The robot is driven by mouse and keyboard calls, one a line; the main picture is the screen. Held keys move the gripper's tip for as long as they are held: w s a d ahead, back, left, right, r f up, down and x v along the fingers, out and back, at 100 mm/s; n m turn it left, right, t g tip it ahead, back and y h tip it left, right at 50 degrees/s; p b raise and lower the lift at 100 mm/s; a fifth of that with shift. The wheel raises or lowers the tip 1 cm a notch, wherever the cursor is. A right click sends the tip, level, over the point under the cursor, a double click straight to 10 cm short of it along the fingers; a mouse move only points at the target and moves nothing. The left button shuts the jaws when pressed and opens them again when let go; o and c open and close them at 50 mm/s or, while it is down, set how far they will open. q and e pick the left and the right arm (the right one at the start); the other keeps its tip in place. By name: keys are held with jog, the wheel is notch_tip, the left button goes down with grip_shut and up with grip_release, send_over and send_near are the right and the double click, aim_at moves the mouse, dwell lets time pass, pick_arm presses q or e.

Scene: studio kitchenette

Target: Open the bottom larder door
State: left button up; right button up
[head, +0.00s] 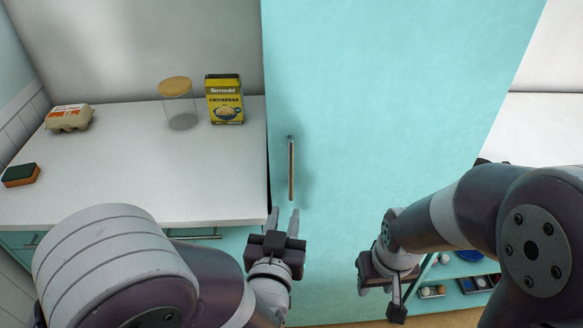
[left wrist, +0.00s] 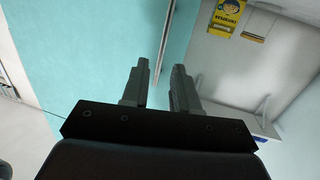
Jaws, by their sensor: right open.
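The larder's tall teal door (head: 390,90) fills the middle of the head view and looks shut. Its vertical metal handle (head: 291,168) is near the door's left edge. My left gripper (head: 283,222) is open and empty, just below the handle in the head view, fingers pointing up the picture. In the left wrist view the handle (left wrist: 166,42) shows as a thin bar beyond and between the spread fingers (left wrist: 160,77); contact is not visible. My right gripper (head: 388,290) is open, low in front of the door, fingers pointing down. No seam between larder doors is clear.
Left of the larder, a white counter (head: 110,185) holds an egg carton (head: 69,118), a sponge (head: 21,175), a lidded glass jar (head: 179,105) and a chickpeas box (head: 225,100). Open shelves (head: 460,270) with small items are at the lower right, beyond my right arm.

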aim_at(291, 168)
pick_arm(q)
jog(key=shift+t, duration=0.5)
jog(key=x, duration=0.4)
jog(key=r+p+x, duration=0.1)
jog(key=x, duration=0.3)
jog(key=p+x, duration=0.1)
jog(key=x, duration=0.4)
jog(key=shift+a+r, duration=0.3)
jog(key=shift+r, duration=0.1)
grip_shut()
